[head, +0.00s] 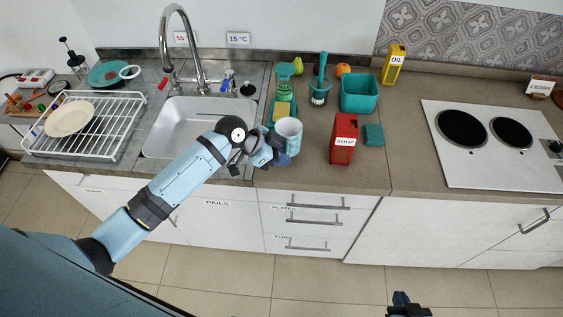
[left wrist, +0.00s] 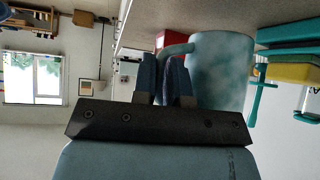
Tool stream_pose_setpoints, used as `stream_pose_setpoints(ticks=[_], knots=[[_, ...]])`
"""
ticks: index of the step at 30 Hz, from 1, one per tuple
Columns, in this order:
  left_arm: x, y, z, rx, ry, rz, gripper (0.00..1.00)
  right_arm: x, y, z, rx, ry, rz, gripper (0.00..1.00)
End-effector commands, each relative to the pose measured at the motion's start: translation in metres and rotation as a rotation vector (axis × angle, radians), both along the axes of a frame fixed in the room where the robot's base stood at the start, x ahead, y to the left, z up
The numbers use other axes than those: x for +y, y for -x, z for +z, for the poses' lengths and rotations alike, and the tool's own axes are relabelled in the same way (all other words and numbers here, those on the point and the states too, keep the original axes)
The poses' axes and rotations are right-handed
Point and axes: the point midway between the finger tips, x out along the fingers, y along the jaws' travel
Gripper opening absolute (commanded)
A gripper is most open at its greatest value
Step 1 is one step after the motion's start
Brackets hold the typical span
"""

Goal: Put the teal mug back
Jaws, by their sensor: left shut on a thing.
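The mug (head: 289,132), pale and mottled teal, is upright near the counter's front edge, just right of the sink. In the left wrist view the mug (left wrist: 222,70) has its handle between my left fingers. My left gripper (head: 273,152) is shut on that handle, at the mug's left side; in the left wrist view the left gripper (left wrist: 166,80) shows its two fingers close together. I cannot tell whether the mug touches the counter. My right gripper (head: 408,305) shows only as a dark piece at the bottom edge, and its jaws are unclear.
A red soup box (head: 343,139), a teal block (head: 373,134) and a teal bin (head: 347,92) stand right of the mug. A teal tray (head: 271,112) with a yellow sponge (head: 283,109) is behind it. The sink (head: 190,125) and dish rack (head: 113,107) lie left. Counter is clear before the stove (head: 495,160).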

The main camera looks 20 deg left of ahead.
Motion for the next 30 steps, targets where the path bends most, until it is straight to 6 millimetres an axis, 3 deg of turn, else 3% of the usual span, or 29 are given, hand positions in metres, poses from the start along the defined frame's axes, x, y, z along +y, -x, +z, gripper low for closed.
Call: stream_pose_setpoints(ticks=[6, 18, 19, 21, 30], knots=[[0.0, 0.0, -0.031, 0.003, 0.001, 0.001, 0.0, 0.0, 0.0, 0.006, -0.004, -0.002, -0.001, 0.0], [0.0, 0.0, -0.038, -0.001, 0.0, -0.001, 0.0, 0.001, 0.0, 0.003, -0.004, -0.003, -0.001, 0.0], [0.0, 0.0, -0.038, 0.0, -0.001, 0.0, 0.2, 0.001, 0.0, 0.004, -0.004, -0.003, -0.001, 0.0], [0.0, 0.0, -0.037, 0.0, -0.001, 0.0, 0.36, 0.001, 0.0, 0.004, -0.003, -0.003, -0.001, 0.0], [0.0, 0.0, -0.036, 0.001, 0.0, -0.001, 0.38, 0.001, 0.0, 0.005, -0.002, -0.002, -0.001, 0.0]])
